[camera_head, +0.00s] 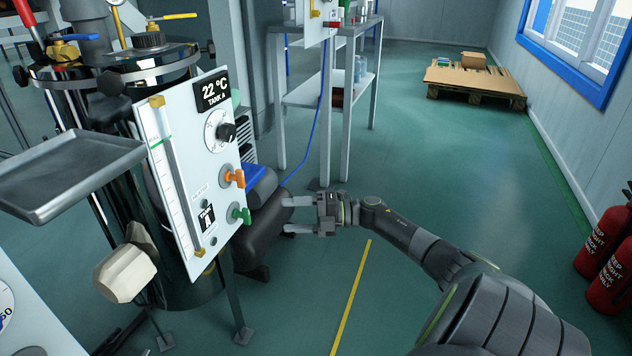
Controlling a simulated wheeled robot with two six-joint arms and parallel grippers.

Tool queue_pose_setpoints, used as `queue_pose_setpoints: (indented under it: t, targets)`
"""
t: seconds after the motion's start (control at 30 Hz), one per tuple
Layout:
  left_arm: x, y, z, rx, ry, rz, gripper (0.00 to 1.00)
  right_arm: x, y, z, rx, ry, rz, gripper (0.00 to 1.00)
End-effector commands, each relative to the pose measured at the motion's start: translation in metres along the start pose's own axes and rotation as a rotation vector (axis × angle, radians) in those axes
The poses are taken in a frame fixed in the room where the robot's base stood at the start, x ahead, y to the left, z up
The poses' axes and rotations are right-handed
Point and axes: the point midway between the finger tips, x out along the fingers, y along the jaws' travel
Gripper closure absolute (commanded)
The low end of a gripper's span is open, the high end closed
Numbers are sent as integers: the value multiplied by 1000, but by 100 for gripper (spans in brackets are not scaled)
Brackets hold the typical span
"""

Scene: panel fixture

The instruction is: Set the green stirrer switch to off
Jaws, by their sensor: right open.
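The green stirrer switch (240,214) is a small green rotary knob low on the right side of the white panel (186,190). An orange switch (233,178) sits just above it. A black dial (226,132) is higher up, under the 22 °C display (212,92). My right gripper (286,216) is open and empty, its two fingers pointing left toward the green switch. A gap shows between the fingertips and the switch. My left gripper is not in view.
A grey tray (70,172) juts out left of the panel. A dark cylindrical motor (268,228) stands on the floor behind my right gripper. Red fire extinguishers (606,245) stand at the right edge. The floor between is clear.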

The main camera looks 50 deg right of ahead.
Motion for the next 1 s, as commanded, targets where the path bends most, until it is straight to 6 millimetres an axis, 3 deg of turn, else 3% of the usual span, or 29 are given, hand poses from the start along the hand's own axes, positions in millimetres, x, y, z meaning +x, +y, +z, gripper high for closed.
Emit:
queue_pose_setpoints:
  t: [0.1,0.33,1.0]
  targets:
    - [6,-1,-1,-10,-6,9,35,-26,1,0,2,-2,-4,35]
    - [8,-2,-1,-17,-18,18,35,-53,0,0,1,-1,-1,35]
    - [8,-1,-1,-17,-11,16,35,-57,0,0,0,0,0,35]
